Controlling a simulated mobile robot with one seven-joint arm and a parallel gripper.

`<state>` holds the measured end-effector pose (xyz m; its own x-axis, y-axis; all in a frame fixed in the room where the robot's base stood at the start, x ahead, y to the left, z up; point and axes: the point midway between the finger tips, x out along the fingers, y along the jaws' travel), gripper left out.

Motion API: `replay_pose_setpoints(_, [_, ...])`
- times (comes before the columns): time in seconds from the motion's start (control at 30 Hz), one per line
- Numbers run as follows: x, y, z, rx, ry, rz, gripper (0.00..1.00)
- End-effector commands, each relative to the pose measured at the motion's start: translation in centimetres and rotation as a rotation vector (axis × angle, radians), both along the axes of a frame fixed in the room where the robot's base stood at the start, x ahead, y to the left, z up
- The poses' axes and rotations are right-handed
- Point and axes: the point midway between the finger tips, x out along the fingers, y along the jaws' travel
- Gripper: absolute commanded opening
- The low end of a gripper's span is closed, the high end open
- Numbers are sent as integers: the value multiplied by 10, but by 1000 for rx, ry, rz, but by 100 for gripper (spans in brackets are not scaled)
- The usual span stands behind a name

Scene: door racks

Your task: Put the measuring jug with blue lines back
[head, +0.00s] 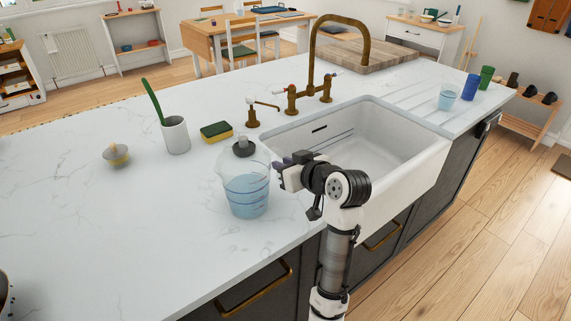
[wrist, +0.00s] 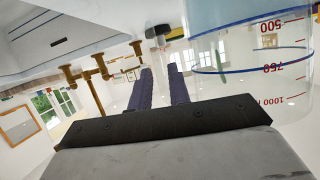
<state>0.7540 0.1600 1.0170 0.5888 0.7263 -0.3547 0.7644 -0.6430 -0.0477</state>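A clear measuring jug (head: 246,196) with blue lines and a bluish lower part stands upright on the white worktop, left of the sink. In the wrist view the jug (wrist: 265,75) fills the upper right, with blue lines and red numbers such as 500 and 750. My gripper (head: 281,173) is just right of the jug in the head view.
The white sink (head: 365,150) and brass taps (head: 292,102) are right and behind. A dark knob-like item (head: 243,147) is by the jug. A sponge (head: 216,131), white cup with green brush (head: 175,135) and small lidded pot (head: 116,154) stand left. Another clear vessel (head: 447,97) is far right.

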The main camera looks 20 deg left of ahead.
Motion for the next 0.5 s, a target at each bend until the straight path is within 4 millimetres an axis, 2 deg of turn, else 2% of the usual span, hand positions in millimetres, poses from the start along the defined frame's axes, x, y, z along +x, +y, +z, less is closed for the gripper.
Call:
replay_pose_setpoints(0.1, [0, 0, 0, 0, 0, 0, 30])
replay_pose_setpoints(0.4, [0, 0, 4, 0, 0, 0, 30])
replay_pose_setpoints(0.5, [-6, -8, 5, 1, -2, -2, 30])
